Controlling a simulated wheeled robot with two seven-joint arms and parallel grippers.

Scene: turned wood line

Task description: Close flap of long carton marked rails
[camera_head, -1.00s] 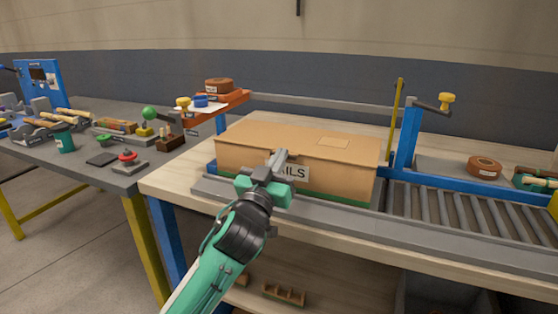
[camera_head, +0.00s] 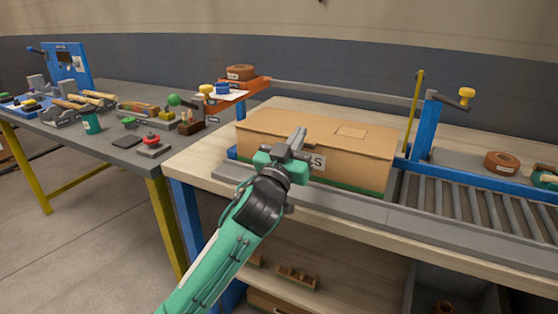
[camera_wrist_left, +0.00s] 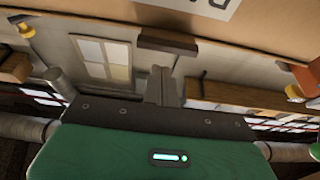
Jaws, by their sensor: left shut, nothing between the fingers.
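The long carton (camera_head: 340,150) sits on the bench beside the roller line. Its top looks flat and down, with a pale label on it. A white label (camera_head: 317,163) on its front face is partly hidden by my left gripper, with only its last letter or so showing. My left gripper (camera_head: 298,137) is shut and empty, in front of the carton's front face near the top edge. I cannot tell whether it touches the carton. In the left wrist view, the carton's face (camera_wrist_left: 270,25) fills the top right, and the shut fingers (camera_wrist_left: 160,85) are below it. My right gripper is not in view.
The roller conveyor (camera_head: 470,200) runs right of the carton. A grey side table (camera_head: 130,160) with tools is at left.

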